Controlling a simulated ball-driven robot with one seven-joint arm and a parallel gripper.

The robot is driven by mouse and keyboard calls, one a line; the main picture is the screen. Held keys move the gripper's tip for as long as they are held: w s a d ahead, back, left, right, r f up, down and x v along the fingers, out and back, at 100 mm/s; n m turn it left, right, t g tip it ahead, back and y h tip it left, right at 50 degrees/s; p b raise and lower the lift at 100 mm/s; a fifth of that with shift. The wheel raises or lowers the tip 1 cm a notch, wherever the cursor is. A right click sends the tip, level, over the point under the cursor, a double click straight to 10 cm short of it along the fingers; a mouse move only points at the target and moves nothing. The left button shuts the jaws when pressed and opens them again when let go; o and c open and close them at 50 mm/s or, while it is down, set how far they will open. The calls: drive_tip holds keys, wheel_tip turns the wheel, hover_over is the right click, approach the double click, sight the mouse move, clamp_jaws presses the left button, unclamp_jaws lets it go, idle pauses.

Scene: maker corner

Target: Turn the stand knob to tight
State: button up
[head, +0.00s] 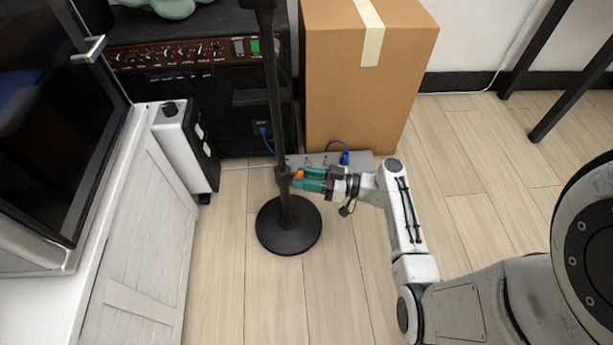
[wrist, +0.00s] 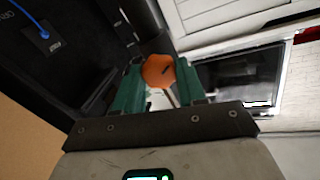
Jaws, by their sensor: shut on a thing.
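The stand is a black pole (head: 275,110) on a round black base (head: 289,240), upright on the floor. Its orange knob (wrist: 158,71) sits low on the pole, on the side facing my gripper. The knob also shows small in the head view (head: 298,175). My gripper (head: 303,179) reaches in from the right with green fingers. In the wrist view, the fingers (wrist: 159,85) are on either side of the knob and shut on it. A dark mark shows on the knob's face. I cannot read from it how tight the knob is.
A black amplifier (head: 180,85) and a cardboard box (head: 365,90) stand behind the stand. A grey pedal board (head: 362,160) with blue cables lies before the box. A white cabinet (head: 140,240) stands left. Floor at right is open.

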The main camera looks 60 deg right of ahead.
drive_tip(key=m+p, duration=0.2)
drive_tip(key=m, duration=0.4)
drive_tip(key=shift+m, duration=0.3)
drive_tip(key=m+p, duration=0.2)
drive_tip(key=m, duration=0.3)
drive_tip(key=shift+d+p, duration=0.1)
drive_tip(key=shift+p, duration=0.2)
drive_tip(key=m+p, duration=0.2)
drive_tip(key=m, duration=0.4)
drive_tip(key=shift+m, duration=0.4)
drive_tip(key=m+p, duration=0.1)
drive_tip(key=m, duration=0.1)
drive_tip(key=m+p, duration=0.1)
drive_tip(key=m, duration=0.2)
drive_tip(key=shift+f+m, duration=0.2)
drive_tip(key=shift+m, duration=0.1)
drive_tip(key=o, duration=1.1)
drive_tip(key=shift+c, duration=0.2)
